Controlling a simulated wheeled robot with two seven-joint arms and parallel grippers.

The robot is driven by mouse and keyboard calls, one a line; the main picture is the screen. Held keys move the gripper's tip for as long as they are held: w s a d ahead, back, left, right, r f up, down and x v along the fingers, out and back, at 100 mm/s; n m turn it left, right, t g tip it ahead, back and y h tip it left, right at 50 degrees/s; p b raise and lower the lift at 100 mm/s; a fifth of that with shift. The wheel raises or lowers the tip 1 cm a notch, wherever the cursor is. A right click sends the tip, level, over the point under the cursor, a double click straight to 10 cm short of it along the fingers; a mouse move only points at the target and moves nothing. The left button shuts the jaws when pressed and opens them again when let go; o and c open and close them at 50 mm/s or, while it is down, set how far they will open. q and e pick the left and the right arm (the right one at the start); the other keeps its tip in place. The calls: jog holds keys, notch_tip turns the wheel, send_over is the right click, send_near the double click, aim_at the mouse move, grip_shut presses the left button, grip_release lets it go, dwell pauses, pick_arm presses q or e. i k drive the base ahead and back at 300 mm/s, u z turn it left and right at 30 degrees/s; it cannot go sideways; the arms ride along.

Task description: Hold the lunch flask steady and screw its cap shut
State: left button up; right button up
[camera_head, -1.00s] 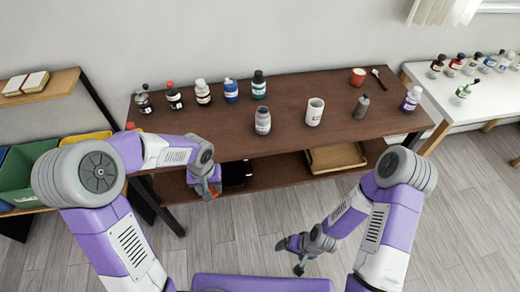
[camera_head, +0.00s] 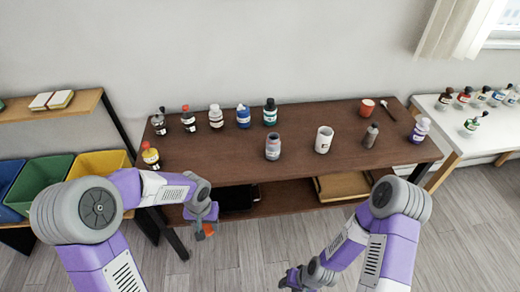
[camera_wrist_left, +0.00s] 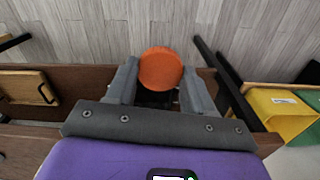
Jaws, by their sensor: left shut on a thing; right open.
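My left gripper (camera_head: 208,219) hangs in front of the brown table's (camera_head: 220,160) front edge, at its left part. It is shut on an orange round piece (camera_head: 208,229). In the left wrist view this orange disc (camera_wrist_left: 160,68) sits between both fingers, with something dark just under it; I cannot tell whether it is the cap. My right gripper (camera_head: 290,278) is low in front of the table, open and apart from everything. I cannot tell which item is the lunch flask. A greyish jar (camera_head: 273,147) and a white cup-like vessel (camera_head: 323,140) stand upright mid-table.
Several bottles, including a blue one (camera_head: 243,116), line the table's back left. A yellow-red bottle (camera_head: 150,155) stands at its left end. A small grey bottle (camera_head: 370,135), a purple bottle (camera_head: 419,130) and a red cup (camera_head: 367,108) stand right. The table's left front is clear.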

aim_at(272, 148)
jog(key=u, duration=2.65)
jog(key=k, duration=1.45)
jog(key=z, duration=1.8)
jog(key=i, duration=1.15)
jog(key=u, duration=0.05)
